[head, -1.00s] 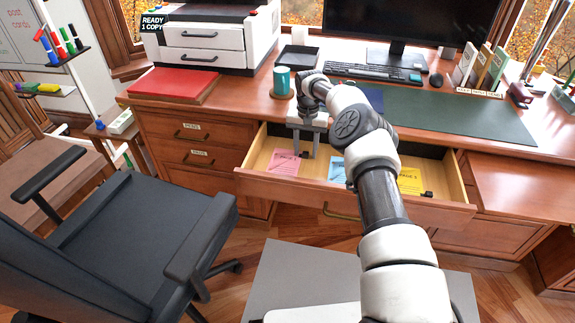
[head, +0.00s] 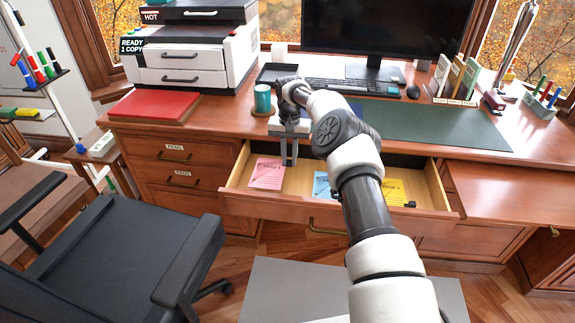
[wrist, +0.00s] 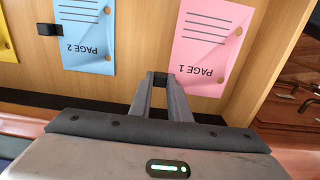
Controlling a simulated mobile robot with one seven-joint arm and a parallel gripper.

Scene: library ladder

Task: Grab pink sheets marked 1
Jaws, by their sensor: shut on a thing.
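The pink sheets (head: 266,174), marked PAGE 1, are at the left end of the open drawer (head: 245,203). They also show at the upper right of the wrist view (wrist: 205,40). My gripper (wrist: 160,78) is shut on a small black clip at their edge. In the head view my gripper (head: 289,163) points down into the drawer at the right edge of the pink sheets. The sheets look slightly larger and nearer than the blue ones, seemingly a little above the drawer floor.
Blue sheets (head: 322,187), marked PAGE 2, lie to the right, with a black clip (wrist: 48,29). Yellow sheets (head: 394,193) lie farther right. The desk top carries a teal mug (head: 262,99), a green mat (head: 440,124) and a keyboard. A black chair (head: 120,245) stands at the left.

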